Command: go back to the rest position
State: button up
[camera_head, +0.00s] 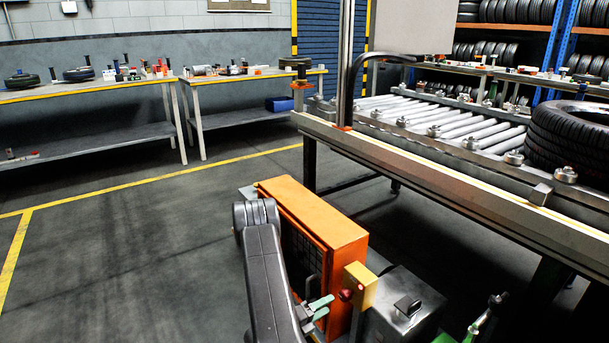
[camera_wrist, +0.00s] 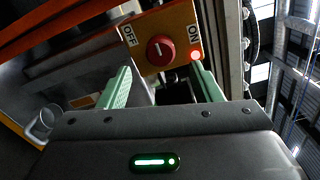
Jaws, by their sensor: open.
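My gripper (camera_head: 318,306) shows at the bottom middle of the head view, with its green fingers beside an orange-yellow switch box (camera_head: 361,284). In the wrist view, my gripper (camera_wrist: 162,70) is open, its two green fingers apart with nothing held between them. Beyond the fingertips is the switch box (camera_wrist: 180,30), with a red knob (camera_wrist: 160,50), labels reading OFF and ON, and a lit red lamp (camera_wrist: 196,55) by ON. The knob appears just clear of the fingers. My arm reaches up and over from the bottom of the head view.
An orange machine housing (camera_head: 318,222) stands close beside my arm, with a grey motor-like block (camera_head: 408,308) to its right. A roller conveyor (camera_head: 440,185) with tyres (camera_head: 570,135) runs along the right. Workbenches (camera_head: 90,91) line the back wall. The floor at left is clear.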

aim_at(342, 297)
jog(key=shift+b+x, duration=0.4)
jog(key=shift+x, duration=3.05)
jog(key=p+v, duration=0.2)
jog(key=v, duration=1.2)
jog(key=b+x, duration=0.2)
jog(key=x, duration=1.2)
jog(key=shift+d, duration=0.15)
jog(key=m+b, duration=0.1)
jog(key=m, duration=0.3)
jog(key=m+b, duration=0.1)
jog(key=m, duration=0.3)
jog(key=shift+b, duration=0.4)
jog(key=m+b, duration=0.1)
jog(key=m, duration=0.3)
jog(key=shift+m+b, duration=0.35)
jog(key=shift+m, duration=1.35)
